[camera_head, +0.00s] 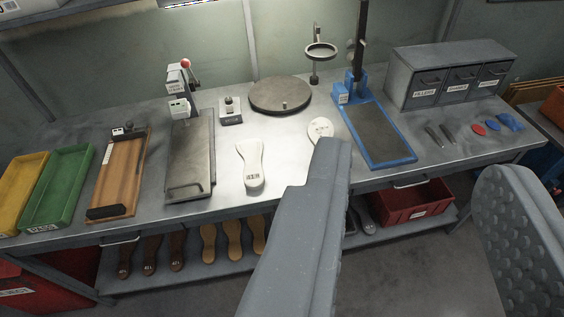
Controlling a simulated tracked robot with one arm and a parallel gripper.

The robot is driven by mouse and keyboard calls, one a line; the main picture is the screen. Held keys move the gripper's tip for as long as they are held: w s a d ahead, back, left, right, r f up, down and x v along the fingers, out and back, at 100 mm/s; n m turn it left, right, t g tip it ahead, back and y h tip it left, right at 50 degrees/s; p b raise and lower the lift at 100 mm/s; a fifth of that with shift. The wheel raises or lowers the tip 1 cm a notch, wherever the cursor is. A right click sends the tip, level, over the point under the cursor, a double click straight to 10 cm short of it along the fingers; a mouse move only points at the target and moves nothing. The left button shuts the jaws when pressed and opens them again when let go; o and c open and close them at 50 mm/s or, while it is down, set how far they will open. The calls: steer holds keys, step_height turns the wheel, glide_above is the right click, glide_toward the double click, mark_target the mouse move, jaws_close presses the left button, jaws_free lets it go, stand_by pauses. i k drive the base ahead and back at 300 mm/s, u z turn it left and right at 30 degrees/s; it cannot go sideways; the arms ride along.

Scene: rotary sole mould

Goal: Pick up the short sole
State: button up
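A white sole (252,166) with a dark printed mark lies flat on the grey workbench (228,205), near the middle. A second pale, rounded piece (320,128) lies to its right, partly hidden behind my finger; it may be another sole. I cannot tell which is the short one. Dark brown soles (151,254) and tan soles (233,238) stand on the shelf below. My gripper (415,160) is open, its grey fingers wide apart in the foreground, with nothing seen between them. The left finger covers part of the bench front and shelf.
A wooden clamp board (119,174), a press with a grey plate (191,158), a dark round turntable (280,95) and a blue-framed stand (377,134) occupy the bench. Green (60,186) and yellow (20,188) trays sit left. A drawer cabinet (449,73) stands back right.

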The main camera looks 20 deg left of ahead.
mark_target(251, 150)
steer(key=z, duration=0.2)
steer(key=i, duration=0.9)
steer(key=u, duration=0.05)
